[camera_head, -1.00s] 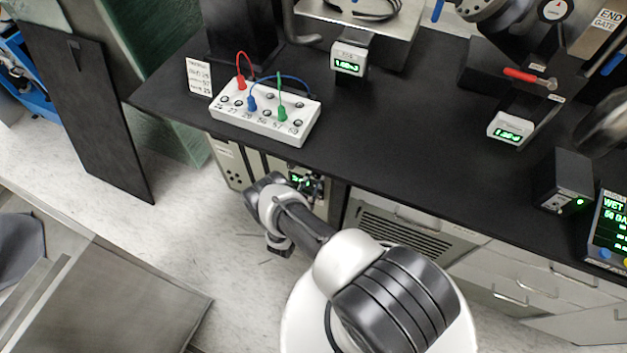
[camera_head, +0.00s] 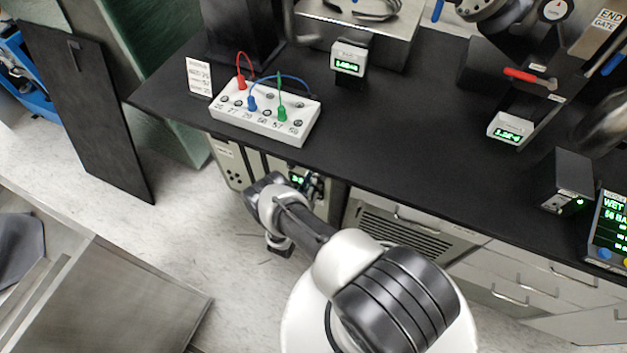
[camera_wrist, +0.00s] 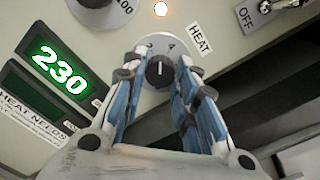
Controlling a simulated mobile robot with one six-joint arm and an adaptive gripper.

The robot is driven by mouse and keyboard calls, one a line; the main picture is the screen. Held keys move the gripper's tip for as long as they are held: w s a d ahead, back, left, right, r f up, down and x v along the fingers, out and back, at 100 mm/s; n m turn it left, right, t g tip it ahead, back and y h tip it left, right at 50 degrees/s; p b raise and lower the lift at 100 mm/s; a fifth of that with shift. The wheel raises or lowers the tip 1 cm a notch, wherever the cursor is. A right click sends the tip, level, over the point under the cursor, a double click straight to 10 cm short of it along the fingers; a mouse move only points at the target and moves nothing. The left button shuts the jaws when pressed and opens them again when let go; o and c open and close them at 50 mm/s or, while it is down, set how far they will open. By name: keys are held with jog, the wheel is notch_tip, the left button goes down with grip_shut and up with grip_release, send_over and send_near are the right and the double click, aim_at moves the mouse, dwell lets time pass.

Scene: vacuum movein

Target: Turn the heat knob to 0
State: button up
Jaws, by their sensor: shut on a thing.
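The heat knob (camera_wrist: 159,72) is a dark round knob with a pale pointer line on a light dial, beside a "HEAT" label (camera_wrist: 200,38) in the wrist view. My gripper (camera_wrist: 160,76) has its two blue-padded fingers on either side of the knob, shut on it. In the head view my gripper's fingers are small and dark against the panel (camera_head: 230,165) under the bench, and the knob cannot be made out there.
Another knob (camera_wrist: 95,5) is at the top, near a lit lamp (camera_wrist: 160,9). A toggle switch (camera_wrist: 265,7) marked OFF is at the upper right. The black bench top (camera_head: 400,150) overhangs the panel. Open floor (camera_head: 190,215) lies to the left of my arm.

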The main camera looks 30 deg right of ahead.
jog(key=shift+n, duration=8.2)
jog(key=o, duration=1.1)
jog(key=v, duration=1.2)
jog(key=shift+s, duration=0.1)
